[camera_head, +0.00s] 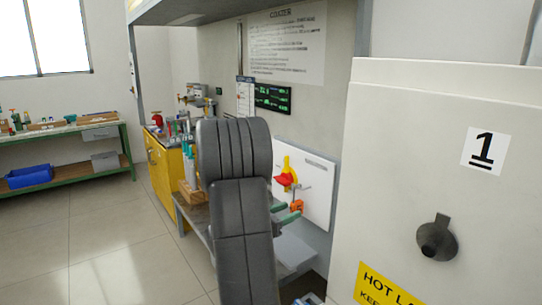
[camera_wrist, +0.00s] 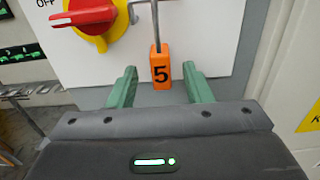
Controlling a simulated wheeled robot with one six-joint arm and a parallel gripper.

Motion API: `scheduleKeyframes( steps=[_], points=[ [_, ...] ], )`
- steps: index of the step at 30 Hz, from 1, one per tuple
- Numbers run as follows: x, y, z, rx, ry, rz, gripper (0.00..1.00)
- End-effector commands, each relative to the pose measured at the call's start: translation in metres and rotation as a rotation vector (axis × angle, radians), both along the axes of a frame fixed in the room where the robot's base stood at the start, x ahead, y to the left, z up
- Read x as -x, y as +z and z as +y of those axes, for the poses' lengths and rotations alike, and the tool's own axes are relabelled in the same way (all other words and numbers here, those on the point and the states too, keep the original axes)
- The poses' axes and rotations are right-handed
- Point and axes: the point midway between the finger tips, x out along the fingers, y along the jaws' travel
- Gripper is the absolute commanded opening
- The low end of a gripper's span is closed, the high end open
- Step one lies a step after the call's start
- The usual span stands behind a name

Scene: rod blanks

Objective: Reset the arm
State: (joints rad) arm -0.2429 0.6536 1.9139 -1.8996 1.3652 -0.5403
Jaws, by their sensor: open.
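My gripper (camera_wrist: 160,74) is open in the wrist view, its two green fingers spread apart.
A white panel (camera_head: 318,190) carries a red and yellow rotary switch (camera_head: 287,177) close to my gripper. A large pale cabinet marked 1 (camera_head: 400,150) stands close on the right. A yellow cabinet (camera_head: 163,168) and a green bench (camera_head: 75,133) stand left. Open floor (camera_head: 100,240) lies at the left.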

Motion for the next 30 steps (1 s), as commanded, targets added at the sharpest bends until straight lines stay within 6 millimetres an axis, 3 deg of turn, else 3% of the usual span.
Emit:
scheduleKeyframes(
  steps=[6,21,30],
  points=[
    [0.021,-0.001,0.031,-0.001,0.005,0.001,0.45],
    [0.061,0.000,0.085,-0.001,0.004,-0.001,0.45],
    [0.035,0.001,0.046,0.000,-0.005,0.000,0.45]
  ],
)
